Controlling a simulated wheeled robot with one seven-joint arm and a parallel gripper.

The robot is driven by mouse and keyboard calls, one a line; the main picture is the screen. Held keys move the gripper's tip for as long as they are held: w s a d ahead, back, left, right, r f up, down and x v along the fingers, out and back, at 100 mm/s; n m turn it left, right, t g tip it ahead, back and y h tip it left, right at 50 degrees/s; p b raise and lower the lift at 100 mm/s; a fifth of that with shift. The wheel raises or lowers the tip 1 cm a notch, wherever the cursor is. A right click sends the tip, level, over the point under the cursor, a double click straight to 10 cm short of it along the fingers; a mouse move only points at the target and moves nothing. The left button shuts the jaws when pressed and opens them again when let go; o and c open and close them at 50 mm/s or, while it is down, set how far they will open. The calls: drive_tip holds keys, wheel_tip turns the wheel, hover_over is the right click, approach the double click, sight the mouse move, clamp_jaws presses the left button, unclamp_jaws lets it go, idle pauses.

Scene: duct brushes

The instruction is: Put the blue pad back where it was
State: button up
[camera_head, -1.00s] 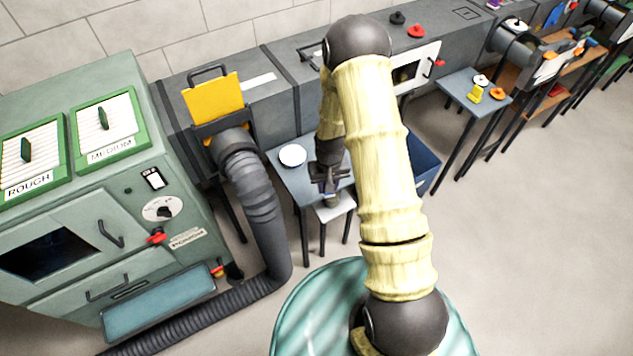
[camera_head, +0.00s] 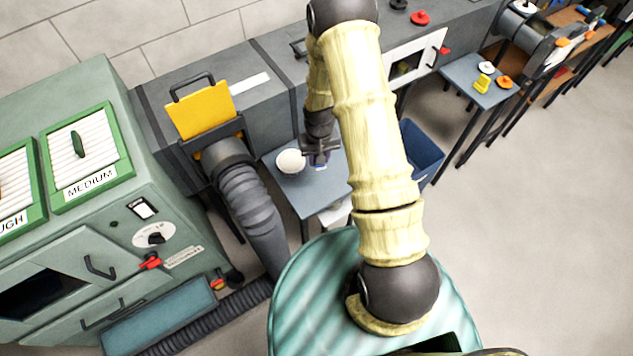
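My gripper (camera_head: 320,152) hangs over the small grey table (camera_head: 308,192), just right of a white round pad or disc (camera_head: 290,161). A small blue patch (camera_head: 320,167) shows right under the fingertips. It may be the blue pad, but it is too small to be sure. I cannot tell whether the fingers are shut on it or whether it rests on the table. My arm hides the right part of the table.
A thick grey hose (camera_head: 245,200) runs from the duct opening beside the yellow plate (camera_head: 200,110). A green machine (camera_head: 130,200) stands at left. A blue bin (camera_head: 422,152) is behind my arm. Another table (camera_head: 470,75) holds a yellow piece (camera_head: 482,85) and discs. Floor at right is clear.

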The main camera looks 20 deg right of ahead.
idle(0.3)
wheel_tip(320, 180, down, 4)
drive_tip(key=n+b, duration=0.1)
drive_tip(key=b, duration=0.8)
drive_tip(key=shift+w+r, duration=0.1)
drive_tip(key=shift+w, duration=0.05)
drive_tip(key=f+n+b, duration=0.1)
drive_tip(key=b, duration=0.3)
drive_tip(key=f+n+b, duration=0.1)
drive_tip(key=b, duration=0.4)
drive_tip(key=shift+s+f+n, duration=0.3)
drive_tip(key=shift+f, duration=0.1)
drive_tip(key=shift+r, duration=0.1)
drive_tip(key=shift+f, duration=3.15)
